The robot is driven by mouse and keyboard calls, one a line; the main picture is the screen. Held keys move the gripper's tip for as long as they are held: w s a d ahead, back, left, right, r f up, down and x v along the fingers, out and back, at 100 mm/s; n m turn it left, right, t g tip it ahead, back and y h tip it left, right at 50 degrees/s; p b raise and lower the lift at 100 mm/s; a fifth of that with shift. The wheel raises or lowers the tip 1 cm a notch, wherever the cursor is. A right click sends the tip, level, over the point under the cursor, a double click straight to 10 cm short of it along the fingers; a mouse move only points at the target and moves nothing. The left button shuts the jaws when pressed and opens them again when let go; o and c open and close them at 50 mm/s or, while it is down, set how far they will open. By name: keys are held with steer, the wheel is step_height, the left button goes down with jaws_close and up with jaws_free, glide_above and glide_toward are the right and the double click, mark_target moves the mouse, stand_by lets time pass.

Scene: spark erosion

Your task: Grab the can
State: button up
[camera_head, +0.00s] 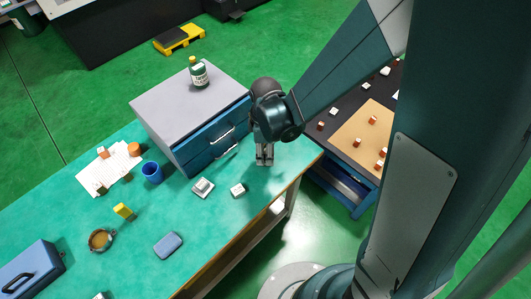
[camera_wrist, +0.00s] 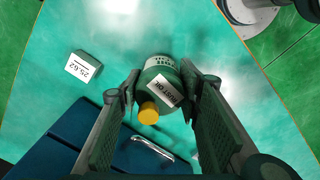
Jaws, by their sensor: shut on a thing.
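In the wrist view, a dark green can (camera_wrist: 160,77) with a yellow cap and a white label that seems to read "RUST OIL" sits between the fingers of my gripper (camera_wrist: 165,88). The fingers are shut on its sides. In the head view, my gripper (camera_head: 265,159) hangs beside the front corner of the drawer cabinet, over the right end of the green table. I cannot make out the held can there. A similar green bottle (camera_head: 199,75) with a yellow cap and white label stands upright on top of the cabinet.
The grey-topped cabinet (camera_head: 180,105) has blue drawers with metal handles. A white block (camera_head: 238,190) and a small grey-white device (camera_head: 203,187) lie on the table (camera_head: 200,267) nearby. A blue cup (camera_head: 152,172) stands farther left. A dark workbench (camera_head: 341,129) stands at the right.

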steer(key=shift+r+p, duration=0.85)
steer(key=shift+r, duration=3.75)
